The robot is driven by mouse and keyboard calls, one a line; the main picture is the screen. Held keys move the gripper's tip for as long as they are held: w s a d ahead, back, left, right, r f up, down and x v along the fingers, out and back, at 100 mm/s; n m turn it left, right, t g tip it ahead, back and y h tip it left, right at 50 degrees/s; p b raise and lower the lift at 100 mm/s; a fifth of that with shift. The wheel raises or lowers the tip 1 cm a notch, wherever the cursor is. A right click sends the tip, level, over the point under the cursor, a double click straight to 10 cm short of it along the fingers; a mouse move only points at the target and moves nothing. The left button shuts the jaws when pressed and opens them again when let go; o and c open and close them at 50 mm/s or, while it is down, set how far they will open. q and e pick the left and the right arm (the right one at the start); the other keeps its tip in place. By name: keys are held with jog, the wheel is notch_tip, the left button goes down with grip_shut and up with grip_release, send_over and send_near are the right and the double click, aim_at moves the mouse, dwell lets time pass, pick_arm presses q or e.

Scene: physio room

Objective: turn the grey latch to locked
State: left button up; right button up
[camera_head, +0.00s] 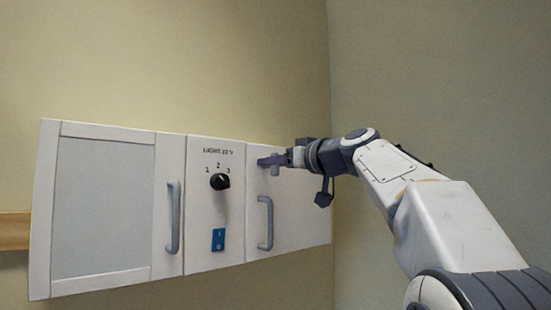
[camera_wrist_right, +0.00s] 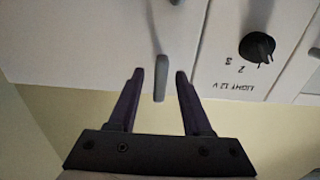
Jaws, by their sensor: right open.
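The grey latch (camera_wrist_right: 160,82) is a short narrow bar on the white right-hand cabinet door (camera_head: 290,225). In the wrist view it stands between my right gripper's fingertips (camera_wrist_right: 158,74), with a gap on both sides. The jaws are open and hold nothing. In the head view my right gripper (camera_head: 270,161) reaches in from the right at the door's upper part and hides much of the latch; a small grey piece of the latch (camera_head: 275,171) shows below the fingers. It appears to run up and down. No lock marking is readable. My left gripper is out of view.
A middle panel holds a black knob (camera_head: 220,181) marked 1, 2, 3 and a blue switch (camera_head: 218,239). Grey handles stick out from the right door (camera_head: 266,223) and left door (camera_head: 174,217). Bare wall lies right of the cabinet.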

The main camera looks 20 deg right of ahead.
grip_shut()
jog(key=shift+m, duration=0.3)
jog(key=m, duration=0.3)
jog(key=shift+d+m+b, duration=0.1)
jog(key=shift+m+b, duration=0.2)
jog(key=shift+b, duration=0.05)
jog(key=m, duration=0.4)
jog(key=shift+d+m, duration=0.1)
jog(key=shift+m, duration=0.3)
jog(key=m, duration=0.4)
jog(key=shift+d+f+m+p, duration=0.15)
jog(key=shift+m+p, duration=0.45)
jog(key=shift+m, duration=1.9)
